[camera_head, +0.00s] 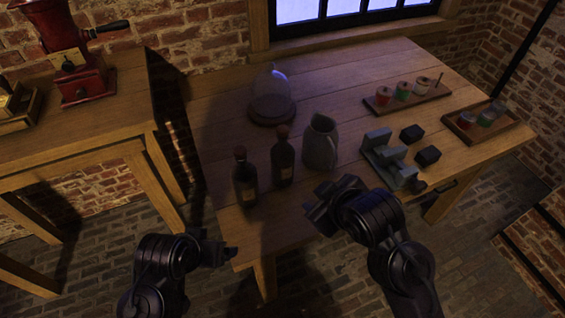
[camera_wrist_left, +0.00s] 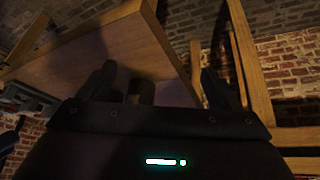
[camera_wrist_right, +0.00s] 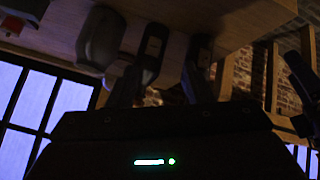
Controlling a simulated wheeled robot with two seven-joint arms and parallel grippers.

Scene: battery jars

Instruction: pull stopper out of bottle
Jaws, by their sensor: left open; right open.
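Two dark bottles stand upright on the table near its front left corner: a left bottle (camera_head: 245,186) and a right bottle (camera_head: 282,167). Each has a pale label and a stopper in its neck: the left stopper (camera_head: 240,152) and the right stopper (camera_head: 282,131). My right gripper (camera_head: 326,200) is open and empty, to the right of and nearer than both bottles, touching neither. The right wrist view shows two dark, labelled bottle shapes (camera_wrist_right: 154,48) beyond its fingers. My left gripper (camera_head: 230,252) is open and empty, below and in front of the left bottle, off the table's edge.
A grey jug (camera_head: 320,146) stands just right of the bottles. Behind them is a glass dome (camera_head: 273,90). A grey metal device (camera_head: 390,160), black blocks (camera_head: 412,133) and trays of jars (camera_head: 405,97) are to the right. A side table (camera_head: 110,120) with a red grinder stands left.

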